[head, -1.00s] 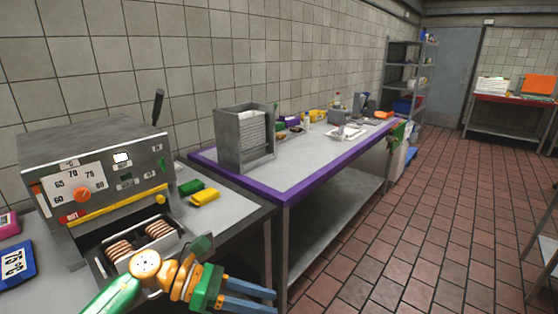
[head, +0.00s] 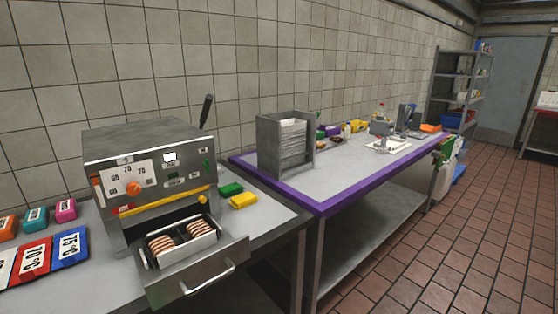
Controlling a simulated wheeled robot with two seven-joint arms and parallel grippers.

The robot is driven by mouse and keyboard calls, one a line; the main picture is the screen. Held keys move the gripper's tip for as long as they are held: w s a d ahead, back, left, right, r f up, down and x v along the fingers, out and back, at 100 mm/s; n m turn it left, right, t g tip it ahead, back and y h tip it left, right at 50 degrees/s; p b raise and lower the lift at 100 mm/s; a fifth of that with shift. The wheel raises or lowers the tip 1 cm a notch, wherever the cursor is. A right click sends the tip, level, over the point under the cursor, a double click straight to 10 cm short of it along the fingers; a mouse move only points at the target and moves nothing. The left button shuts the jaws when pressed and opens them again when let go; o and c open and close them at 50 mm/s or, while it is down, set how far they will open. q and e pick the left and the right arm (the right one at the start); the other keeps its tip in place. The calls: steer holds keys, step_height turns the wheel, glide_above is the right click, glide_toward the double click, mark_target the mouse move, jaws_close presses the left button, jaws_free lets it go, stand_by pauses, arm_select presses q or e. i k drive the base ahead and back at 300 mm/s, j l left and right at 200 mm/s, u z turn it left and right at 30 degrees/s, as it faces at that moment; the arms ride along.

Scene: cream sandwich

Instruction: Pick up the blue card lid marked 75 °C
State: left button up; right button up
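The blue card lid marked 75 °C (head: 70,249) lies flat on the metal counter at the lower left, left of the grey machine. It sits right beside the red card marked 70 °C (head: 33,259), and nothing covers it. Neither of my grippers shows in the head view now, so I cannot see how they stand.
The grey machine (head: 150,160) has its drawer (head: 200,280) pulled out, with brown ridged items inside. Small orange (head: 8,228), teal (head: 36,220) and pink (head: 65,209) blocks lie behind the cards. Green (head: 230,189) and yellow (head: 243,201) blocks lie right of the machine.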

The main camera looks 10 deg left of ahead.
mark_target(70, 246)
steer(key=u, duration=1.8)
steer(key=z, duration=0.1)
steer(key=i+j, duration=0.05)
